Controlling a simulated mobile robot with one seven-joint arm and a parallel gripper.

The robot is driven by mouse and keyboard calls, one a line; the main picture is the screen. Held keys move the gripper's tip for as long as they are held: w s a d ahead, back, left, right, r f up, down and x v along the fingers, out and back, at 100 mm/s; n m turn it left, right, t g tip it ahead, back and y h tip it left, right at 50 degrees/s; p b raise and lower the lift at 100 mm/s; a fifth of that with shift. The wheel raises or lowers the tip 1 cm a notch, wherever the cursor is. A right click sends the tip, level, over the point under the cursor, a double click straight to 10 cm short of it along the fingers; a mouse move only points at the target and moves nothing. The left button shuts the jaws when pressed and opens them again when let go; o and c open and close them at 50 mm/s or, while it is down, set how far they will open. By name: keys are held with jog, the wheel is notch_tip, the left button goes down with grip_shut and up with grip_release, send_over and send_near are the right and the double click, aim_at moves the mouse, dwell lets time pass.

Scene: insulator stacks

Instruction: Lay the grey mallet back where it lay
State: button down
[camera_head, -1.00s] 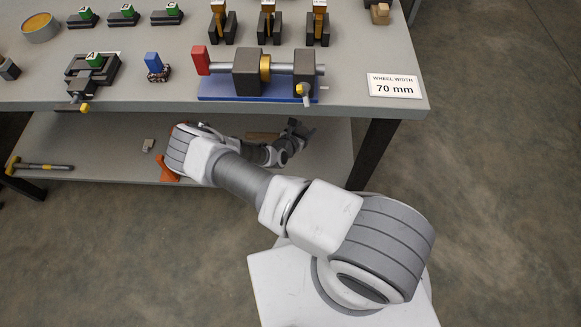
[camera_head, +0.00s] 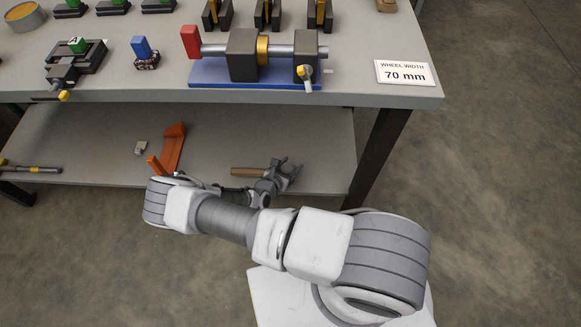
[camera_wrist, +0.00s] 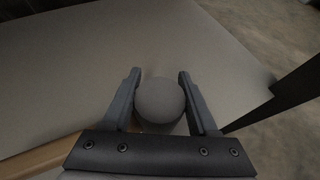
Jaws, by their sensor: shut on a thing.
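My gripper (camera_head: 288,172) is over the front right part of the lower shelf, under the workbench. In the wrist view its two fingers (camera_wrist: 160,92) stand either side of the round grey head (camera_wrist: 160,101) of the mallet, and it is shut on it. The mallet's wooden handle (camera_head: 248,172) points left in the head view, and part of it shows at the lower left of the wrist view (camera_wrist: 40,158). The grey head is mostly hidden by my gripper in the head view. I cannot tell whether the mallet touches the shelf.
The lower shelf (camera_head: 320,135) is bare around and behind my gripper. An orange stand (camera_head: 173,150) and a small grey block (camera_head: 141,147) are to the left. A yellow-banded tool (camera_head: 35,169) lies far left. The bench top overhangs, with a dark leg (camera_head: 380,150) at right.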

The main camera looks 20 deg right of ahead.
jog(key=shift+c, duration=0.9)
grip_release()
jog(key=shift+s+a+r+p, duration=0.15)
jog(key=shift+a+r+p, duration=0.1)
jog(key=shift+r+p, duration=0.1)
jog(key=p+v, duration=0.3)
jog(key=v, duration=0.8)
jog(key=shift+s+p, duration=0.15)
jog(key=shift+p, duration=0.15)
jog(key=shift+s+a, duration=0.1)
jog(key=shift+a, duration=0.05)
